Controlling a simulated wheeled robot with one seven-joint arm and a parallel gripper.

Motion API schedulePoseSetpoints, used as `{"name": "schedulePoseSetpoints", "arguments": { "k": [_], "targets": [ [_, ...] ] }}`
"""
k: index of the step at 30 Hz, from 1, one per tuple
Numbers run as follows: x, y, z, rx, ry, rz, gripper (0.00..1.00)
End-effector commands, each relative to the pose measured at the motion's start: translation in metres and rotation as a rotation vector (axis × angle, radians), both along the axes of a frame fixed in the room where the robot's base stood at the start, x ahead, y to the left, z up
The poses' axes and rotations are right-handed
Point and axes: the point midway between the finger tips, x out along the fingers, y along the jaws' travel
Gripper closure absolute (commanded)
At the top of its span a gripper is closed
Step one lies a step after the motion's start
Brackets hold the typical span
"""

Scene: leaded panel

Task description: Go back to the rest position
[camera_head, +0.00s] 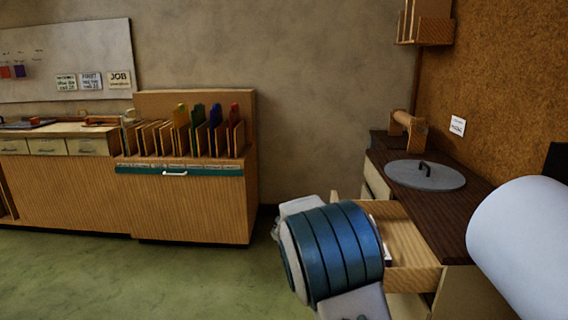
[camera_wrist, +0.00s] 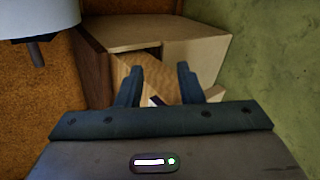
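My gripper (camera_wrist: 159,84) shows in the wrist view with its two dark fingers apart and nothing between them. It points toward the wooden cabinet and its open drawer (camera_wrist: 137,66). In the head view my blue-banded arm hides the gripper's fingers and part of the open drawer (camera_head: 415,250). A small white and dark item lies at the drawer's left side, partly hidden behind my arm.
A cabinet with a rack of coloured sheets (camera_head: 190,200) stands at the back left. The green floor (camera_head: 150,280) is clear at the left.

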Motion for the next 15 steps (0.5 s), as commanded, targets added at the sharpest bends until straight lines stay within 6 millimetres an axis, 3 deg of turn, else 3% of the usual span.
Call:
{"name": "schedulePoseSetpoints", "arguments": {
  "k": [1, 7, 15],
  "targets": [
    [-0.014, -0.006, 0.025, 0.064, -0.003, -0.018, 0.66],
    [-0.069, -0.014, 0.072, 0.305, -0.017, -0.060, 0.66],
    [-0.142, -0.006, 0.136, 0.584, -0.090, -0.078, 0.66]
  ]
}}
